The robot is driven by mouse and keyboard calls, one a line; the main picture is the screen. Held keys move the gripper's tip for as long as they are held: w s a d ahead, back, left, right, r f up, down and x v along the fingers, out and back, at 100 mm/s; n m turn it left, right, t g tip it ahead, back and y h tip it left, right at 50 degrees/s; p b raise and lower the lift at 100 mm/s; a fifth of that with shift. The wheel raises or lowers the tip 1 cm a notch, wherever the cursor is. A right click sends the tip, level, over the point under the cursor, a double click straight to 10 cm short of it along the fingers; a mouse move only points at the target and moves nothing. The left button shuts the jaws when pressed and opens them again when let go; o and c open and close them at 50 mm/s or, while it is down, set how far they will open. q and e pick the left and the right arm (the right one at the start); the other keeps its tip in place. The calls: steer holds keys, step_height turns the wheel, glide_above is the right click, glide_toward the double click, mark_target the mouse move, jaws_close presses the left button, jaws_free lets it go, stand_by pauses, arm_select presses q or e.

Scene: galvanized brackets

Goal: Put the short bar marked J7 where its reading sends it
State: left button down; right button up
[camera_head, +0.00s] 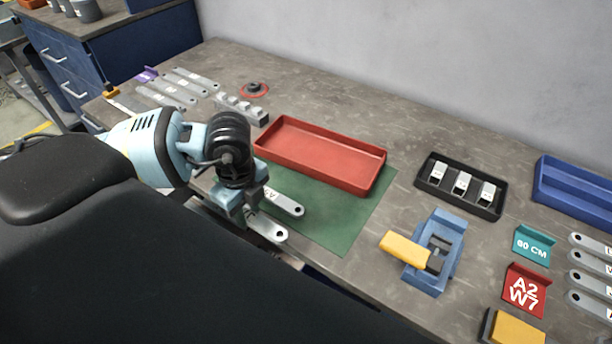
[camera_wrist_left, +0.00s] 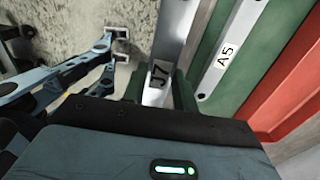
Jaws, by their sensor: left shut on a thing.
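The short bar marked J7 (camera_wrist_left: 161,70) is a flat grey metal bar with a white label. It also shows in the head view (camera_head: 270,230), its holed end sticking out past my left gripper (camera_head: 246,204). My left gripper is shut on it, at the front edge of the bench by the green mat (camera_head: 345,222). A similar bar marked A5 (camera_head: 287,204) lies beside it on the mat, and also shows in the wrist view (camera_wrist_left: 228,52). I cannot tell whether J7 touches the mat. My right gripper is not in view.
An empty red tray (camera_head: 352,181) stands behind the mat. To the right are a black tray (camera_head: 432,186) with metal pieces, a blue fixture with yellow handle (camera_head: 406,248), a teal "60 CM" sign (camera_head: 533,246), a red "A2 W7" sign (camera_head: 525,290), several bars and a blue tray (camera_head: 574,193).

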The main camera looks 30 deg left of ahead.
arm_select(q)
steer(key=b, duration=0.1)
glide_above(294, 188)
steer(key=shift+w+f, duration=0.15)
steer(key=shift+f, duration=2.3)
steer(key=c, duration=1.5)
jaws_free()
steer(key=shift+f, duration=0.2)
steer(key=shift+c, duration=0.2)
steer(key=o, duration=0.4)
steer(key=shift+o, duration=0.2)
step_height(294, 188, up, 12)
steer(key=shift+r+p, duration=0.2)
steer(key=shift+p, duration=0.2)
